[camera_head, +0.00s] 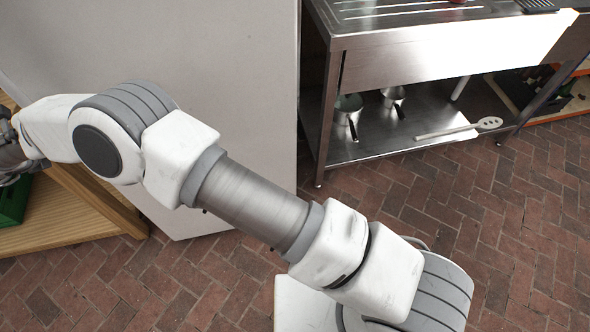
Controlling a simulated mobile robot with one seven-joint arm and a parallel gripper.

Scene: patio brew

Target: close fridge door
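A large pale grey panel (235,70), which looks like the fridge, stands upright at the upper left of the head view. Most of it is plain and flat; I cannot tell whether this face is the door or a side. No handle or open gap shows. My arm reaches across in front of it, from the lower right to the left edge. The dark end of my arm with my gripper (10,160) is at the left edge, partly cut off by the frame. Its fingers are not clear, and any contact with the fridge is not visible.
A wooden shelf (75,222) with a green crate (15,203) is at the lower left. A steel counter (450,55) stands right of the fridge, with pots (347,113) and a slotted spoon (488,123) on its lower shelf. The brick floor (510,220) at the right is clear.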

